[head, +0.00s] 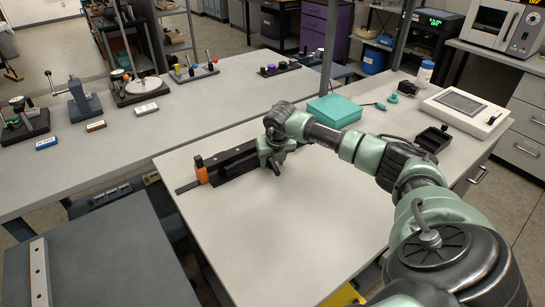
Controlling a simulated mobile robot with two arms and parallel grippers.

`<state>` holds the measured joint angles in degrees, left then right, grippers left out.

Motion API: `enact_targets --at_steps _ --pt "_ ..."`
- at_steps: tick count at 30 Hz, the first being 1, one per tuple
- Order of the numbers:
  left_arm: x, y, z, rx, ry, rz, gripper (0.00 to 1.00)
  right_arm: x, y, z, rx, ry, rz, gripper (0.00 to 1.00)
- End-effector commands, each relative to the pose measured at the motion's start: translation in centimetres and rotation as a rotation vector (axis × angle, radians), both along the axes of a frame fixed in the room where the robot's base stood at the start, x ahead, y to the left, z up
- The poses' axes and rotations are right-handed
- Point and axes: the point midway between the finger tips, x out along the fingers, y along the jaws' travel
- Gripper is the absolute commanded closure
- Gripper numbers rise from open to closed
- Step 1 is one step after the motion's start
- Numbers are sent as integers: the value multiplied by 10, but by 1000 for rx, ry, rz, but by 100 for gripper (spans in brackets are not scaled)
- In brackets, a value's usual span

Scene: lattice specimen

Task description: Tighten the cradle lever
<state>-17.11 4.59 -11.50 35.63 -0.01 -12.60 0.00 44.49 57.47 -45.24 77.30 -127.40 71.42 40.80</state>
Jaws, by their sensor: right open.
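A long black fixture (235,163), which looks like the cradle, lies on the near white table at its left end. My right gripper (277,168) points down at the right end of the fixture, apart from the orange part. It is open, and nothing shows between its fingers. The gripper and wrist hide the fixture's right end. My left gripper is out of view.
The table's front middle is clear. Several instruments stand on the grey bench (110,150) behind.

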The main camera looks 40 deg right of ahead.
Motion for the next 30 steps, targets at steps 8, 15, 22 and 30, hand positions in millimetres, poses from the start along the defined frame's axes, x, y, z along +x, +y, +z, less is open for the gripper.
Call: enact_targets --at_steps 8,15,22,30 --pt "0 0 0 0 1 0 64 0 0 0 0 0 0 80" --pt "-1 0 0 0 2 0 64 0 1 0 0 0 -12 100" --pt "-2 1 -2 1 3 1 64 2 3 0 3 0 -236 100" --pt "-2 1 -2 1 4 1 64 2 2 1 1 0 -303 100"
